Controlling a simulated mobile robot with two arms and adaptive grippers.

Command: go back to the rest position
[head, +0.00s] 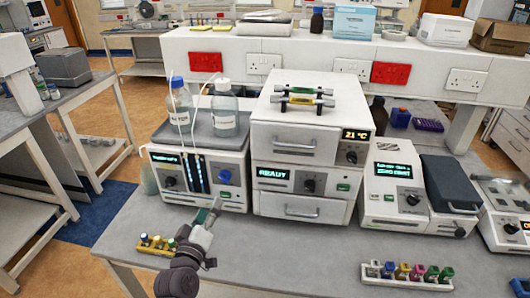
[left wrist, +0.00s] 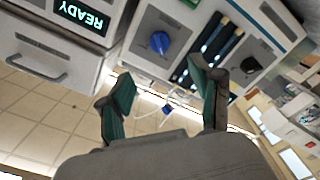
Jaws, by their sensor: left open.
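My left gripper (head: 215,207) is in front of the pump-like instrument (head: 199,172) with the blue knob, above the front part of the bench. In the left wrist view its two green-padded fingers (left wrist: 160,95) are spread apart with nothing between them. Beyond them that view shows the instrument's blue knob (left wrist: 159,43) and the READY display (left wrist: 82,15) of the oven-like unit. The fingers look clear of both units. My right gripper is in neither view.
Two bottles (head: 224,110) stand on the instrument. The bench middle is clear. Another grey-topped table (head: 85,95) stands at left.

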